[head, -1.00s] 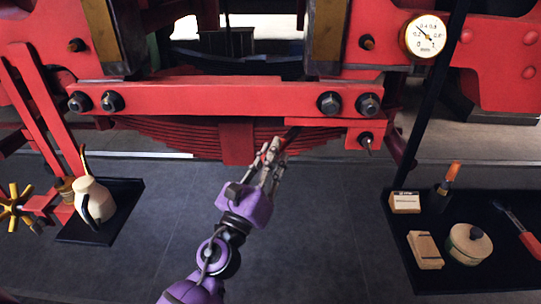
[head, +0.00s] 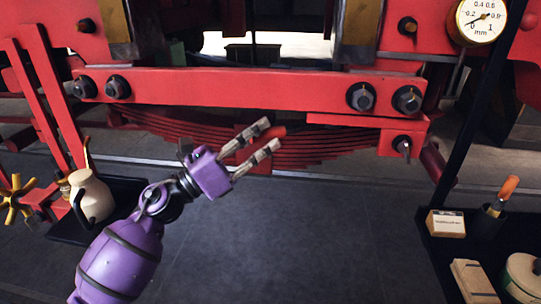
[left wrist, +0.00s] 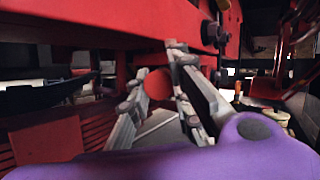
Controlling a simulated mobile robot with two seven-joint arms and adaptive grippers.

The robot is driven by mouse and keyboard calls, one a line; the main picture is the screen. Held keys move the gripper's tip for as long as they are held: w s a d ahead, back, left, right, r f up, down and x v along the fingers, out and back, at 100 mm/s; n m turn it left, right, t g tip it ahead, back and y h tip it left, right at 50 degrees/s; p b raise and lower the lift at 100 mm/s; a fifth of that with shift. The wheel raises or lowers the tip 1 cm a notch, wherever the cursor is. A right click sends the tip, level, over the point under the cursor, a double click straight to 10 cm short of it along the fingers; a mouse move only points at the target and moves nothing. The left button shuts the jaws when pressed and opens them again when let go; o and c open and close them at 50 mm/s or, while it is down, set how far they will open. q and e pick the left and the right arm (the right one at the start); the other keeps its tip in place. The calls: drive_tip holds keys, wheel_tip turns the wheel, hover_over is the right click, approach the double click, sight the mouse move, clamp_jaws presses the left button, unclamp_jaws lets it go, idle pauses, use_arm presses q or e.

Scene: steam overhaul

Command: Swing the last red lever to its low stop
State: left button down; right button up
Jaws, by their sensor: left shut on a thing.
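My left gripper (head: 267,138) reaches in front of the dark red leaf spring (head: 320,150), below the long red beam (head: 240,88). It is shut on a red lever (head: 274,133), whose rounded red end shows between the two grey fingers. In the left wrist view the same lever end (left wrist: 158,84) looks like a red ball between the fingers (left wrist: 150,95). The rest of the lever is mostly hidden, so its angle and stop are hard to tell. My right gripper is not in view.
A dial gauge (head: 482,20) hangs at the upper right, near a dark post. A cream jug (head: 92,197) stands on a dark tray at left, near a yellow handwheel (head: 14,200). A dark tray at right holds a small box (head: 446,223) and an orange-handled tool (head: 508,188). Grey floor lies open between.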

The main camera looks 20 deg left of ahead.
use_arm(q)
drive_tip(key=shift+w+a+m+g+h+b, duration=0.3)
drive_tip(key=shift+w+a+g+h+b, duration=0.05)
drive_tip(key=shift+a+g+h+b, duration=0.1)
drive_tip(key=shift+a+r, duration=0.15)
drive_tip(key=shift+r, duration=0.05)
drive_tip(key=shift+w, duration=0.1)
drive_tip(key=c, duration=1.7)
unclamp_jaws()
drive_tip(key=shift+w+a, duration=0.1)
drive_tip(key=shift+f, duration=0.1)
